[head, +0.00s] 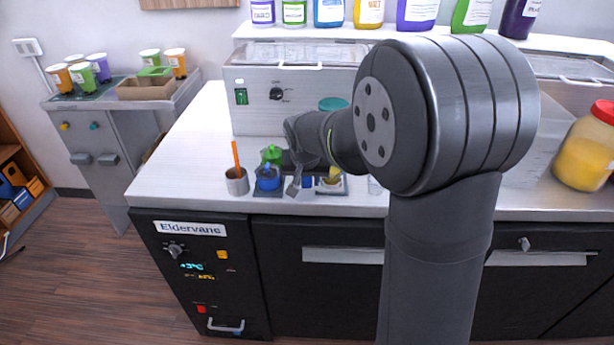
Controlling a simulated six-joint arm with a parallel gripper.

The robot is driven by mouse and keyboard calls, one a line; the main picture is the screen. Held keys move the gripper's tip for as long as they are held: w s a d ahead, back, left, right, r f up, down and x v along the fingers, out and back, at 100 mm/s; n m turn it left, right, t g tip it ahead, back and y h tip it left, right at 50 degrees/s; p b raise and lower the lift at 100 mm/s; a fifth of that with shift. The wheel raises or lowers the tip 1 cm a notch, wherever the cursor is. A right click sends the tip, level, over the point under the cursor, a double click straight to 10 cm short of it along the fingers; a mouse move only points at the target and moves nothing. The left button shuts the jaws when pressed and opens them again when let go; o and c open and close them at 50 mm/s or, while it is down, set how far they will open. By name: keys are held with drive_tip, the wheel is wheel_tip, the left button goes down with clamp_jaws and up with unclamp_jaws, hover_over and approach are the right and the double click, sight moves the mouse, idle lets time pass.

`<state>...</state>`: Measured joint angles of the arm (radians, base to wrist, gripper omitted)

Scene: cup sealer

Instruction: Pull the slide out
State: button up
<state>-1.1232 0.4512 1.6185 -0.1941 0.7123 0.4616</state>
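My gripper (297,183) is low over the counter, at the small items in front of the metal machine. My own arm links cover much of the middle of the head view. The fingers are small and partly covered, so I cannot tell if they are open or shut. The metal machine (255,112) has a green switch and a black knob on its front and a handle on top. I cannot make out a slide or a cup sealer for certain; the area behind my arm is hidden.
A metal cup with an orange stick (237,182), a blue-topped container (268,178) and a green-topped one (271,154) stand close to my gripper. A yellow jar with a red lid (584,155) stands far right. The counter's left part (185,160) is clear.

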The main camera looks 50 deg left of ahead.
drive_tip(key=shift+r, duration=0.1)
drive_tip(key=shift+r, duration=0.25)
drive_tip(key=v, duration=1.6)
drive_tip(key=shift+r, duration=0.3)
drive_tip(key=shift+s+d+f, duration=0.1)
drive_tip(key=x, duration=1.7)
drive_tip(key=shift+f, duration=0.1)
